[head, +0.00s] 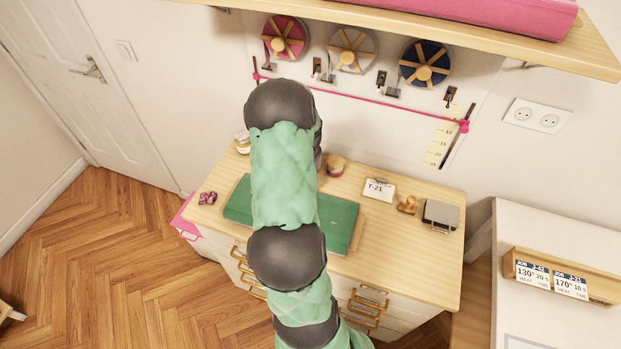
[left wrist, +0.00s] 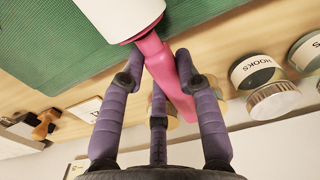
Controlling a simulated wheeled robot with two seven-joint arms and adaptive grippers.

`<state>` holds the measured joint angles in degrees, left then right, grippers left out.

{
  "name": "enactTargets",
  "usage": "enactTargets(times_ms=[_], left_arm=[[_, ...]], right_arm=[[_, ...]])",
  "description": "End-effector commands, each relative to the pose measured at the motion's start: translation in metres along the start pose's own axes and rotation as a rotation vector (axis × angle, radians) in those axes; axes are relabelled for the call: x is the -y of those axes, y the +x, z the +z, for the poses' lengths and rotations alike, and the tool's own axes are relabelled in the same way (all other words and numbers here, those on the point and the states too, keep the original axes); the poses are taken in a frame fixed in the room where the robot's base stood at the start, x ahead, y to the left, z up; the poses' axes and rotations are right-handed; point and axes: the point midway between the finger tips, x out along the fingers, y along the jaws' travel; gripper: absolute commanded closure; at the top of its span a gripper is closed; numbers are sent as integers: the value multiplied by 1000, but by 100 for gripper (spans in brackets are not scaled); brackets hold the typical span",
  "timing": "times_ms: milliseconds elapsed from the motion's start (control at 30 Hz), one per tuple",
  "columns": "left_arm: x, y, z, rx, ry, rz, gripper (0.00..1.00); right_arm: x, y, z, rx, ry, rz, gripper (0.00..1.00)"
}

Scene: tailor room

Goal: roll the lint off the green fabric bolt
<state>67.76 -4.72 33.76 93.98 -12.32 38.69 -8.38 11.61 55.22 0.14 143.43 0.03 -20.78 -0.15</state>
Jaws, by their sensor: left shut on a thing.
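The green fabric bolt (head: 340,222) lies flat on the wooden worktop, its middle hidden behind my arm in the head view. Its ribbed green surface (left wrist: 60,45) fills the upper left of the left wrist view. My left gripper (left wrist: 158,74) is shut on the pink handle (left wrist: 172,78) of a lint roller. The white roll (left wrist: 118,12) points away from the fingers and overlaps the bolt; I cannot tell whether it touches. The head view hides this gripper and the roller behind the arm. No lint can be made out. My right gripper is not in view.
A jar labelled HOOKS (left wrist: 258,72) stands near the fingers in the wrist view. A T-21 card (head: 378,189), wooden stamp (head: 407,205) and grey box (head: 441,215) stand right of the bolt. Pink clips (head: 207,198) lie left. A shelf (head: 480,28) overhangs the back.

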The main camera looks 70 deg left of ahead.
Motion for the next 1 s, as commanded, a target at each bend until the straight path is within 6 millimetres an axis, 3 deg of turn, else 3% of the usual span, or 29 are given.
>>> enactTargets(times_ms=[267,733,1000], left_arm=[[1,1,0,0,0,1,100],[27,0,1,2,-1,1,100],[30,0,0,1,0,1,100]], right_arm=[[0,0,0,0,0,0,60],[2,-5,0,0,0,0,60],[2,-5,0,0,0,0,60]])
